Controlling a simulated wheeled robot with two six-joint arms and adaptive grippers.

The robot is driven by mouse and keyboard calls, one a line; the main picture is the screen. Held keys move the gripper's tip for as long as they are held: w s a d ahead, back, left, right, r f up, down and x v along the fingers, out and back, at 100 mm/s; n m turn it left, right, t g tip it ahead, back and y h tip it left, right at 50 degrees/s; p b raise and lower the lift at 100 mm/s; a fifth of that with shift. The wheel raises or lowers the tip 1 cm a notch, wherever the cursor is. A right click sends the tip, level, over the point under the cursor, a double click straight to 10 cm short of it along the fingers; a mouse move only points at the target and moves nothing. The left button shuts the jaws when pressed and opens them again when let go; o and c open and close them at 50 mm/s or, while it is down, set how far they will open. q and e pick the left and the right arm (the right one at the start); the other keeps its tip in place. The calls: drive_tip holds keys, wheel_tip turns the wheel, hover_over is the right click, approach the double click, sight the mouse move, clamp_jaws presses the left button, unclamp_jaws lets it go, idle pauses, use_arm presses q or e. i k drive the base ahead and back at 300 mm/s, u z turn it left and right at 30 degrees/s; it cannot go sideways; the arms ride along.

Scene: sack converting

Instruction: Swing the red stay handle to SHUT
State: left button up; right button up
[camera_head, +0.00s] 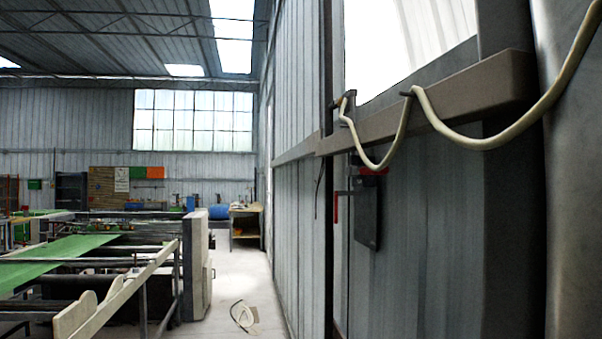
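On the metal-clad wall at the right of the head view hangs a dark plate (367,212), seen at a steep angle. A red part (372,171) shows at its top edge. A thin red upright bar (336,207) stands just left of the plate, and it looks like the stay handle. I cannot tell whether these red parts are joined, and no SHUT or other marking is readable. Neither of my grippers is in view.
A beam (470,95) juts along the wall above the plate, with a pale cable (480,143) draped in loops from pegs. A machine with green sheet (70,250) fills the left.

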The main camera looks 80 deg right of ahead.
sight(367, 170)
drive_tip(key=z, duration=1.6)
drive_tip(key=k, duration=0.45)
drive_tip(key=z, duration=1.35)
drive_tip(key=k, duration=0.5)
drive_tip(key=u, duration=1)
drive_tip(key=i, duration=1.9)
drive_tip(key=z, duration=2.7)
